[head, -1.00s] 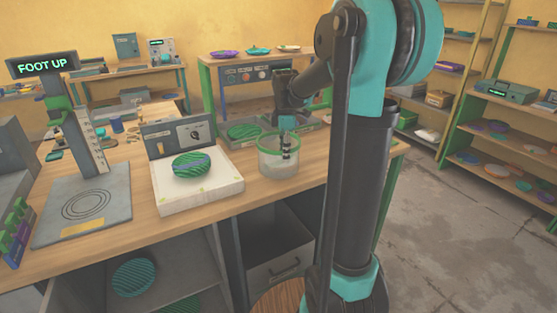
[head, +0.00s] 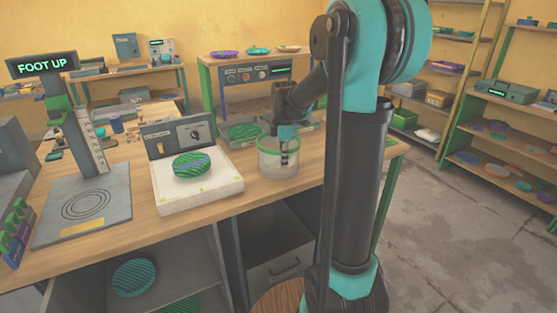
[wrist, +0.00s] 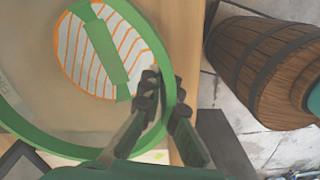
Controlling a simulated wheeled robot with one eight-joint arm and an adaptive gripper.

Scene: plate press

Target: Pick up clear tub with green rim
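The clear tub with the green rim (head: 278,165) stands upright on the wooden bench, right of the white press base. In the wrist view its green rim (wrist: 28,132) curves across the left half. An orange-and-white striped disc with a green band (wrist: 78,48) shows within the rim's circle. My gripper (wrist: 165,90) straddles the rim, one finger inside the tub and one outside. The fingertips are close to the rim on both sides; whether they press on it I cannot tell. In the head view my gripper (head: 286,150) points down at the tub.
A white block (head: 200,190) with a green striped plate (head: 191,165) stands left of the tub. Behind is a tray with another green plate (head: 245,131). A stand with a FOOT UP sign (head: 43,65) is at left. A wooden barrel (wrist: 262,70) is beside the bench.

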